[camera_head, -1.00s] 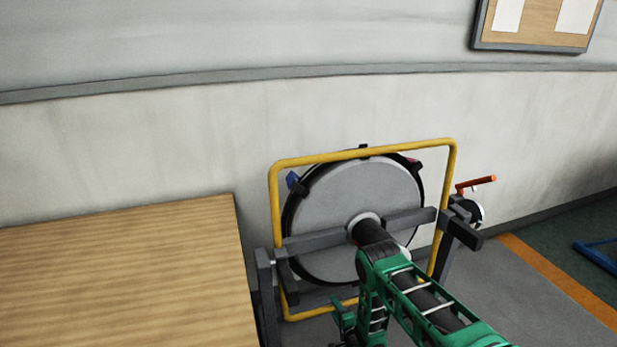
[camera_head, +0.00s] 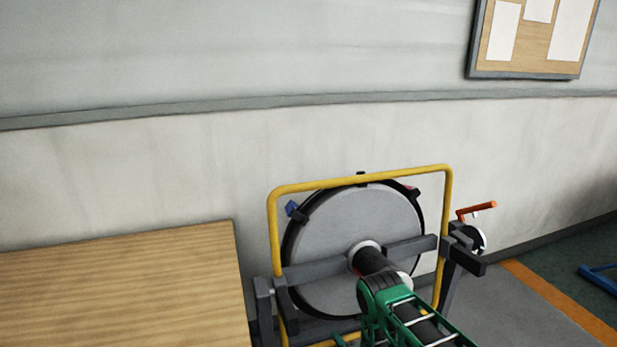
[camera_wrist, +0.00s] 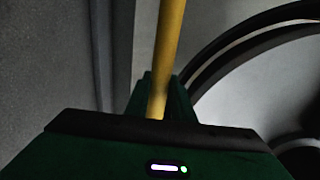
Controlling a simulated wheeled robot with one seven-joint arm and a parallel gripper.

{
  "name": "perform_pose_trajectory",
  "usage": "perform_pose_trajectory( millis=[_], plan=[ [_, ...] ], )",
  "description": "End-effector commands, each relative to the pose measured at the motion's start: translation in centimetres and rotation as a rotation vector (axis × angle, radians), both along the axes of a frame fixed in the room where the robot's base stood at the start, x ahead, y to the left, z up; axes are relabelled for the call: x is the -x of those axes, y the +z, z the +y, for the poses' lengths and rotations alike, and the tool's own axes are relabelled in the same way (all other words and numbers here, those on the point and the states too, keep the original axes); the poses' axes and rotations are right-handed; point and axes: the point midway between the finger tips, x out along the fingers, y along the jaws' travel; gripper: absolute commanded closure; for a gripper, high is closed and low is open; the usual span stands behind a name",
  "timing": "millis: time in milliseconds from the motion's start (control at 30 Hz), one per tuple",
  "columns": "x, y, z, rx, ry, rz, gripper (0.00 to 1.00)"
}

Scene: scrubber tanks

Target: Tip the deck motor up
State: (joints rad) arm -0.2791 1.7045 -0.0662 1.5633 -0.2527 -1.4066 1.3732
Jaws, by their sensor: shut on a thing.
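The deck is a large grey disc (camera_head: 335,225) with a black rim, upright inside a yellow tube frame (camera_head: 273,225). A dark cylinder (camera_head: 370,260), which looks like the motor, sticks out from its hub; my green arm covers part of it. Grey crossbars run to supports on both sides. In the wrist view my gripper (camera_wrist: 160,95) is shut on a yellow bar (camera_wrist: 170,40), which looks like part of that frame. The bar runs up between the fingers. In the head view my gripper is low, mostly cut off by the bottom edge.
A wooden table (camera_head: 120,285) stands close on the left. A crank with an orange handle (camera_head: 477,209) sits on the right support (camera_head: 460,255). A pale wall is close behind the deck. Open floor with an orange stripe (camera_head: 560,300) lies at right.

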Motion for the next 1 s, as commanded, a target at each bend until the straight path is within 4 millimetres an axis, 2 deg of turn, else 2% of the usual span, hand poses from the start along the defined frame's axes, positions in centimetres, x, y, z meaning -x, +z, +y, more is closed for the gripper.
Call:
perform_pose_trajectory(
  millis=[100,400,867,1000],
  plan=[
    [1.6,0.0,-0.4,0.003,0.001,0.006,1.00],
    [4.8,0.4,-1.5,0.002,0.002,0.005,1.00],
    [5.7,0.4,-1.7,0.002,0.002,0.007,1.00],
    [6.9,0.8,-2.0,0.003,0.003,0.009,1.00]
  ],
)
